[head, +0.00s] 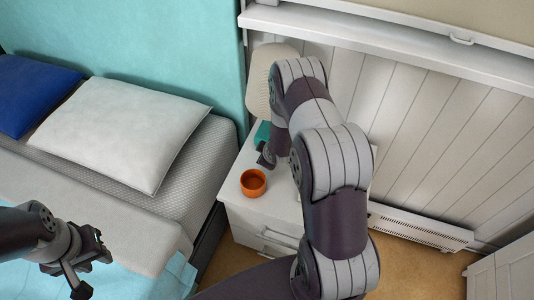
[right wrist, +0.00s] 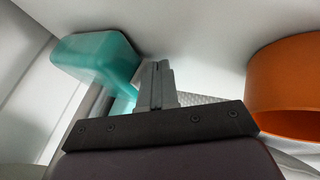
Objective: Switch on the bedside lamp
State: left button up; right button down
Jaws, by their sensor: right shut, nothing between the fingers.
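The bedside lamp has a pale beige shade (head: 258,82) and stands on the white nightstand against the panelled wall. My right arm hides part of the shade. A teal part (head: 263,133), seemingly the lamp's base, shows below it; a teal body (right wrist: 100,58) also shows in the right wrist view, just left of the fingertips. My right gripper (head: 266,156) is shut and empty over the nightstand, its fingers (right wrist: 158,85) together close to the teal body; I cannot tell whether they touch. The lamp's switch cannot be made out. My left gripper (head: 90,272) is open and empty over the bed.
An orange cup (head: 253,183) stands on the nightstand (head: 235,206) near its front edge, close to my right gripper; it is at the right in the right wrist view (right wrist: 290,85). The bed with a white pillow (head: 120,130) is at the left. A ledge (head: 400,47) runs above.

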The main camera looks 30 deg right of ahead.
jog(key=shift+f, duration=0.2)
jog(key=shift+w+d+f+t+b, duration=0.15)
jog(key=shift+t+b, duration=0.15)
jog(key=shift+b, duration=0.35)
jog(key=shift+r+p, duration=0.95)
jog(key=shift+r, duration=0.4)
jog(key=p+v, duration=0.2)
jog(key=v, duration=1)
jog(key=shift+s+a+p, duration=0.25)
jog(key=shift+p, duration=0.15)
